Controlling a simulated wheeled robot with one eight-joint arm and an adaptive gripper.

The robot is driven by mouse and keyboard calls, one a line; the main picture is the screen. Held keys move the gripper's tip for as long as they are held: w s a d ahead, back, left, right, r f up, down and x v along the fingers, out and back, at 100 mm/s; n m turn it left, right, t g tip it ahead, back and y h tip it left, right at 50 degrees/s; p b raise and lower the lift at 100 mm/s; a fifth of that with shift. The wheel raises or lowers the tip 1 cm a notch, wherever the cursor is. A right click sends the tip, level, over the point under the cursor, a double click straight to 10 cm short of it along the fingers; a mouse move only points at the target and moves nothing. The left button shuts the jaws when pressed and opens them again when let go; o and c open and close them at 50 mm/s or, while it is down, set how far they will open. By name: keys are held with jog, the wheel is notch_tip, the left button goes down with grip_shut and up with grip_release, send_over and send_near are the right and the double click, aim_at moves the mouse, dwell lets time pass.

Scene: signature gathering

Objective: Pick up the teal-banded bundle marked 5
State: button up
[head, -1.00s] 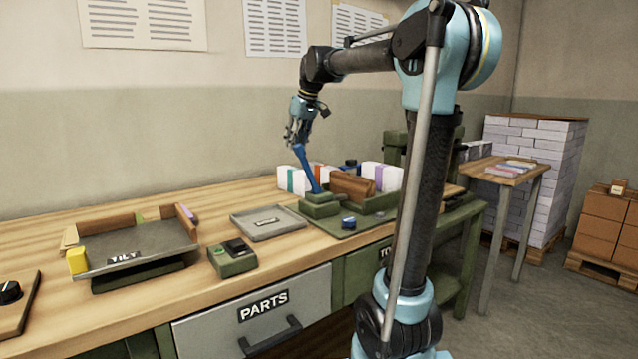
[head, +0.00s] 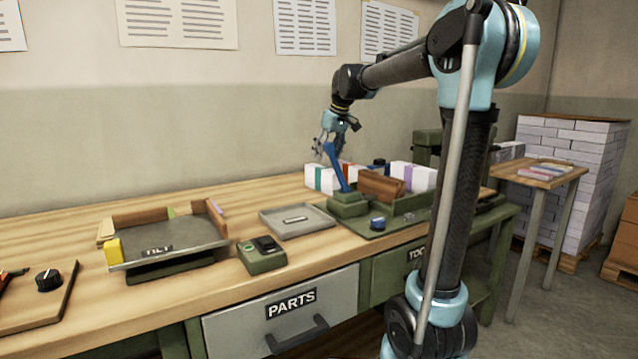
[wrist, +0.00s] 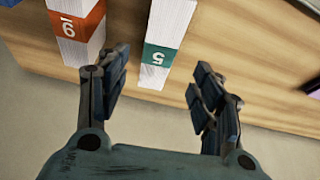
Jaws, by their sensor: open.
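The teal-banded bundle (wrist: 172,22) is white, with an upside-down 5 on its band. In the wrist view its near end lies between the two open fingers of my gripper (wrist: 160,74), nearer the left one; I cannot tell its depth against the fingertips. In the head view the teal-banded bundle (head: 320,179) stands at the back of the bench, with my gripper (head: 328,147) above it, apart and empty. An orange-banded bundle (wrist: 72,30), marked 6 or 9 upside down, lies just left of the left finger.
A purple-banded bundle (head: 422,178) stands to the right. A green fixture with a blue lever (head: 338,168) stands in front of the teal bundle. A shallow grey tray (head: 297,221) and a tilted tray (head: 165,243) lie to the left. The bench edge shows in the wrist view.

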aim_at(320, 178)
jog(key=x, duration=1.2)
jog(key=shift+d+f, duration=0.1)
grip_shut()
